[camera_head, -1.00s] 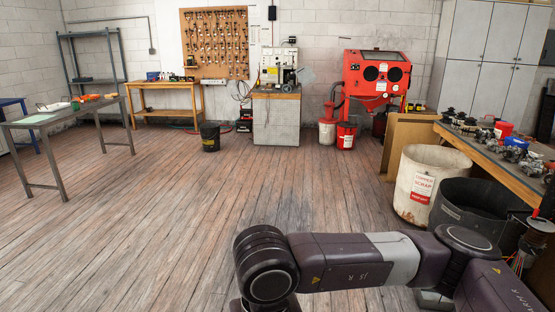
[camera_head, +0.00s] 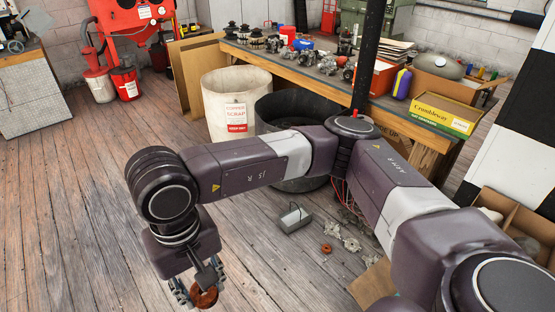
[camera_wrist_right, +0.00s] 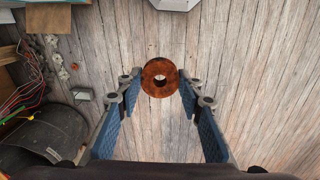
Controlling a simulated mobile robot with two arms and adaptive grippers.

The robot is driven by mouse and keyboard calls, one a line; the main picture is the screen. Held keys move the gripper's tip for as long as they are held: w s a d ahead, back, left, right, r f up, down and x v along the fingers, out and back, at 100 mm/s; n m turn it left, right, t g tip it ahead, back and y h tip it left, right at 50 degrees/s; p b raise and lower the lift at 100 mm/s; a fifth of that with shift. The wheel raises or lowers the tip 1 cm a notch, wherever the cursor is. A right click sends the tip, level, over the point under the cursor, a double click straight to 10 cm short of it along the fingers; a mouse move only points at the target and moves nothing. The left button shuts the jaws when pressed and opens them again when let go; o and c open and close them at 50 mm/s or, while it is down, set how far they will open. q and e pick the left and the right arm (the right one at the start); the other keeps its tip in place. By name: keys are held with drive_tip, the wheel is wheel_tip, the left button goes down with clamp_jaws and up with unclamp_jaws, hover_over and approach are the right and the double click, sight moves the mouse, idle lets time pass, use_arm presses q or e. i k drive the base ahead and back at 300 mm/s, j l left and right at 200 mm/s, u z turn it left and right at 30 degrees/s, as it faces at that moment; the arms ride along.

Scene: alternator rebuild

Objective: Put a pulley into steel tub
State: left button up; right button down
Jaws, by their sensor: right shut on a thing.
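My right gripper (camera_head: 196,293) hangs low over the wood floor at the bottom of the head view. It is shut on a rusty brown pulley (camera_head: 205,298), a round piece with a centre hole. The right wrist view shows the pulley (camera_wrist_right: 160,68) between the fingertips of the gripper (camera_wrist_right: 159,82). The dark steel tub (camera_head: 264,117) stands on the floor by the workbench, up and right of the gripper, partly hidden by my right arm. What seems to be the tub (camera_wrist_right: 45,138) also shows at the lower left of the wrist view. My left gripper is out of view.
A white scrap drum (camera_head: 222,105) stands left of the tub. The workbench (camera_head: 300,71) behind holds several parts and boxes. A grey box (camera_head: 294,219), a small orange-brown ring (camera_head: 326,248) and loose metal pieces (camera_head: 351,244) lie on the floor. The floor at left is clear.

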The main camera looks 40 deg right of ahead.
sight(289, 223)
drive_tip(key=i+z, duration=0.3)
drive_tip(key=i, duration=0.45)
drive_tip(key=i+j+z, duration=0.3)
drive_tip(key=i, duration=0.45)
drive_tip(key=i+z, duration=0.75)
drive_tip(key=i+j+z, duration=0.25)
drive_tip(key=i+z, duration=0.15)
drive_tip(key=i+j+z, duration=0.55)
drive_tip(key=i+j, duration=0.05)
drive_tip(key=j, duration=0.05)
